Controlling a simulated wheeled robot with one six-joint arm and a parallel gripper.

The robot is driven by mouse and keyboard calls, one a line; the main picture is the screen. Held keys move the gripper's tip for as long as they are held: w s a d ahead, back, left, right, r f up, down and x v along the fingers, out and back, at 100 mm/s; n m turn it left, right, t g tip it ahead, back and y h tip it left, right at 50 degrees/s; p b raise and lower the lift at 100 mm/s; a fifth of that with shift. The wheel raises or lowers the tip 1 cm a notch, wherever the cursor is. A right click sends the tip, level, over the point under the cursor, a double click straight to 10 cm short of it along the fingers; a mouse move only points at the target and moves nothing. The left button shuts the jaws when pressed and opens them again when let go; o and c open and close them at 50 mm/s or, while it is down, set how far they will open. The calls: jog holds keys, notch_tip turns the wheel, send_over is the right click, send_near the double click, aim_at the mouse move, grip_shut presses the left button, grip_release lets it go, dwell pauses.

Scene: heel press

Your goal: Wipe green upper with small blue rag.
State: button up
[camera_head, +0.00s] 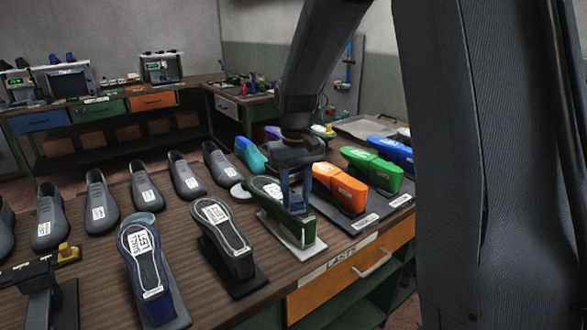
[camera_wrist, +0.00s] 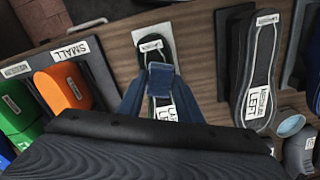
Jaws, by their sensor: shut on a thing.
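The dark green upper (camera_head: 297,228) sits sole up on a white stand (camera_head: 301,250) near the front edge of the bench. The wrist view shows its labelled sole (camera_wrist: 151,45) below my gripper. My gripper (camera_head: 291,190) is over this upper and shut on the small blue rag (camera_wrist: 162,80), held between its fingers. In the wrist view the rag covers the middle of the sole. I cannot tell whether the rag touches the sole.
Orange (camera_head: 340,188) and bright green (camera_head: 371,169) lasts stand to the right on a labelled board. A black-soled upper (camera_head: 222,232) and a blue one (camera_head: 148,262) stand close to the left. Several grey lasts line the bench behind. An orange drawer (camera_head: 330,285) is below the edge.

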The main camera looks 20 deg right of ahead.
jog(key=shift+s+a, duration=0.3)
jog(key=shift+a, duration=0.55)
jog(key=shift+a+r+p, duration=0.1)
jog(key=shift+r+p, duration=0.2)
jog(key=shift+p, duration=0.3)
notch_tip(320, 180, up, 2)
jog(key=shift+p, duration=0.3)
jog(key=shift+r+p, duration=0.25)
jog(key=shift+p, duration=0.05)
notch_tip(320, 180, up, 5)
jog(key=p, duration=0.4)
